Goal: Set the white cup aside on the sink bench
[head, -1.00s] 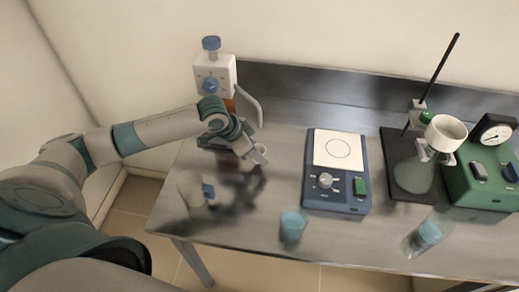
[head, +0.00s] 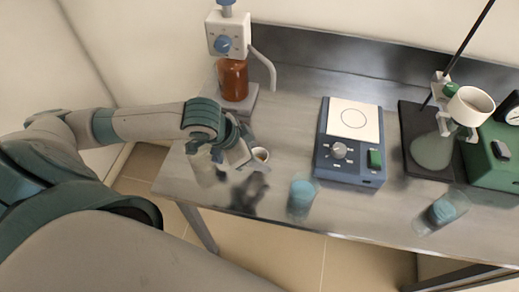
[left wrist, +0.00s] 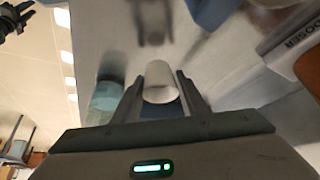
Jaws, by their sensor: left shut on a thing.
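The small white cup (head: 260,155) is at the left part of the steel sink bench (head: 290,110), near its front edge. My left gripper (head: 248,160) is shut on it. In the left wrist view the white cup (left wrist: 160,82) sits between the two fingers of my left gripper (left wrist: 162,90). I cannot tell whether the cup's base touches the bench. Dark reflections of the arm show on the bench below it. My right gripper is not in view.
A dispenser with an amber bottle (head: 233,80) stands behind the gripper. Right of the cup are a beaker of blue liquid (head: 301,193) and a blue hotplate (head: 350,145).

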